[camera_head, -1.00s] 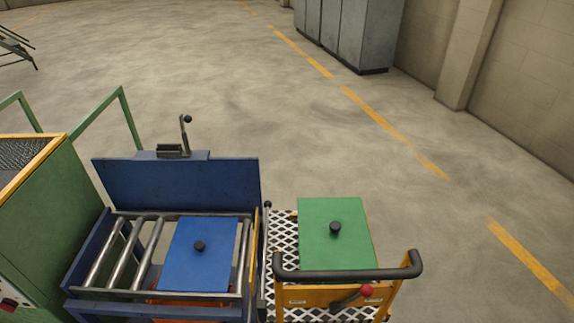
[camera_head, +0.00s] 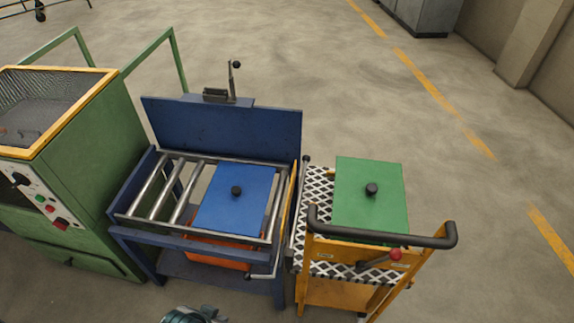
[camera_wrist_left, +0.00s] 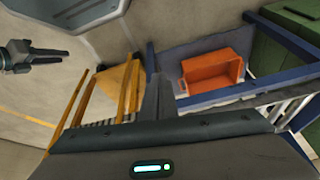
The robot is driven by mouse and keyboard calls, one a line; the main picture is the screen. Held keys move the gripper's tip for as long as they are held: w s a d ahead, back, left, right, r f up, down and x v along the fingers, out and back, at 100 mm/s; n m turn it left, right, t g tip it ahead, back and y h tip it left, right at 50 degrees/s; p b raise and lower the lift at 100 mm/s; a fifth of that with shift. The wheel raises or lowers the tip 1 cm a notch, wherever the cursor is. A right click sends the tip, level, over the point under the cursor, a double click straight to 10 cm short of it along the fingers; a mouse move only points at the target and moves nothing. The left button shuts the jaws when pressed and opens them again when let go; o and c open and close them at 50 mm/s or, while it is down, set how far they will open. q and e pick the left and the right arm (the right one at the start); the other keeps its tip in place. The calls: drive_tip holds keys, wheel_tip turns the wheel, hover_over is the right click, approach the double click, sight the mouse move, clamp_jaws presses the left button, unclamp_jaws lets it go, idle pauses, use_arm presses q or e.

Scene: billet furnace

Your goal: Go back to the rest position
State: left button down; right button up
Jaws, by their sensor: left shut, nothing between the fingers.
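My left gripper (camera_head: 195,315) is only partly in the head view, at the bottom edge in front of the blue roller table (camera_head: 195,243). In the left wrist view its fingers (camera_wrist_left: 157,98) are together with nothing between them. They are apart from the table and the orange bin (camera_wrist_left: 212,75). A dark jointed part at the left of the wrist view looks like my right gripper (camera_wrist_left: 45,57); its opening is too small to judge. The right gripper is outside the head view.
A blue plate (camera_head: 236,205) with a black knob lies on the rollers. A green plate (camera_head: 371,215) lies on the yellow cart (camera_head: 330,292) to the right. The green machine (camera_head: 80,190) stands at left. The floor behind is open.

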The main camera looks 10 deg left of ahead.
use_arm(q)
drive_tip(key=d+f+t, duration=0.1)
drive_tip(key=d+f, duration=0.1)
drive_tip(key=f, duration=1.2)
drive_tip(key=d+f+t+h, duration=0.1)
drive_tip(key=d+f+t, duration=0.1)
drive_tip(key=f, duration=1.3)
drive_tip(key=shift+s+d+m+h, duration=0.25)
drive_tip(key=shift+d+m+h, duration=0.05)
drive_tip(key=shift+d, duration=0.15)
use_arm(e)
drive_tip(key=shift+c, duration=0.3)
